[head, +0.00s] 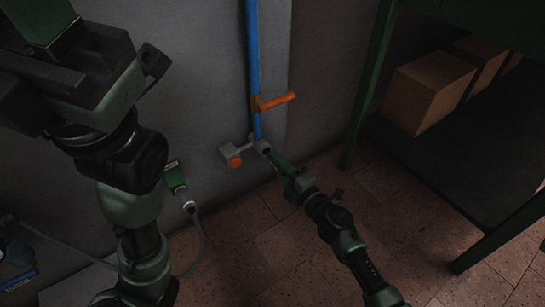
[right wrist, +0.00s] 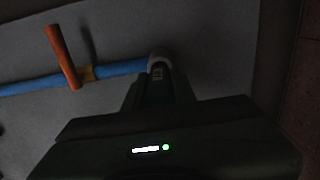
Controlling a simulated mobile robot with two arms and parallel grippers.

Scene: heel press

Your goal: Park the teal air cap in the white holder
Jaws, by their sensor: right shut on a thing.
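My right gripper (head: 268,153) is at the lower end of the blue pipe (head: 253,60), shut on a small part there. The right wrist view shows the fingers (right wrist: 158,72) against a pale round end piece (right wrist: 160,55). The fingers hide much of what they hold, and I cannot make out a teal colour on it. A pale grey-white bracket (head: 246,149) juts left from the pipe's end and carries an orange round piece (head: 235,161); I cannot tell whether this is the white holder. My left arm stands at the left; its fingertips do not show clearly.
An orange valve handle (head: 276,101) sticks out from the pipe, and shows in the right wrist view (right wrist: 62,57). A green fitting with a pale plug (head: 188,205) and grey hose is on the left. A dark green rack with cardboard boxes (head: 428,90) stands right. The tiled floor is open between.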

